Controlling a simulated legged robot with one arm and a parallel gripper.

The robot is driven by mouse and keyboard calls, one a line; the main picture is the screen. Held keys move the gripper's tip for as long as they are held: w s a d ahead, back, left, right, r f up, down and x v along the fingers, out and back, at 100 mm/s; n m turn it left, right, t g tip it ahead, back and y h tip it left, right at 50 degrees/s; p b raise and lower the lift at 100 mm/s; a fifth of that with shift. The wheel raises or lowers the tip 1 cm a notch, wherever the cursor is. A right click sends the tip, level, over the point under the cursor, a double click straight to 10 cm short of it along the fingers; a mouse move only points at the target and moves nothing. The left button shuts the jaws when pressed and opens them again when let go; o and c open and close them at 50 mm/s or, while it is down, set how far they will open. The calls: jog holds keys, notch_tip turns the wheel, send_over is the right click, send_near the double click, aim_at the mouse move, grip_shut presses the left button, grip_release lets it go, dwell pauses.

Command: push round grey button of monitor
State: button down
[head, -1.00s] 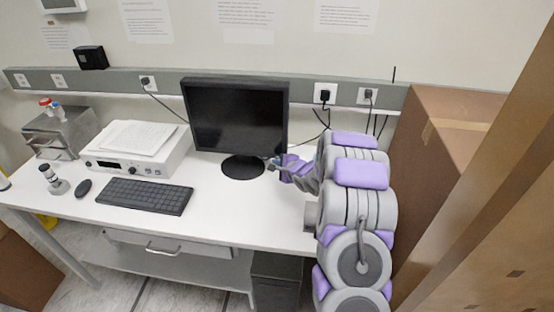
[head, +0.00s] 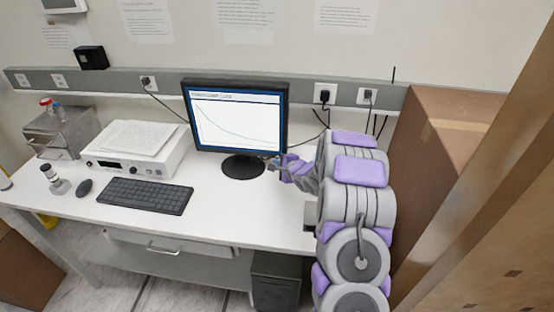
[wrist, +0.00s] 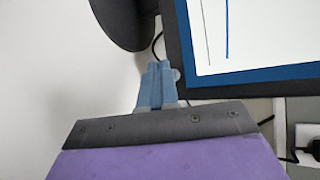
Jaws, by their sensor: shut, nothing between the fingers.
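The black monitor (head: 236,117) stands on the white desk with its screen lit, showing a graph with a falling curve. In the wrist view the monitor's blue-edged screen (wrist: 255,76) and dark bezel fill the upper right. A small round grey spot that looks like the button (wrist: 177,75) shows at the bezel, just right of my fingertips. My gripper (wrist: 159,68) is shut and empty, its tips at the bezel's edge. In the head view my gripper (head: 272,163) is at the monitor's lower right corner; whether it touches the button cannot be told.
A keyboard (head: 145,195), a mouse (head: 84,187) and a white device (head: 135,154) with papers on it stand left on the desk. Brown cardboard boxes (head: 440,130) stand close at my right. Cables hang from wall sockets behind the monitor. The desk front is clear.

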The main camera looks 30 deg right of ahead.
jog(key=shift+s+a+p, duration=0.3)
jog(key=shift+s+p, duration=0.05)
jog(key=shift+s, duration=0.05)
jog(key=s+a+b, duration=0.1)
jog(key=s+a, duration=0.2)
jog(key=s, duration=0.2)
jog(key=shift+a, duration=0.2)
dwell(0.3)
dwell(0.4)
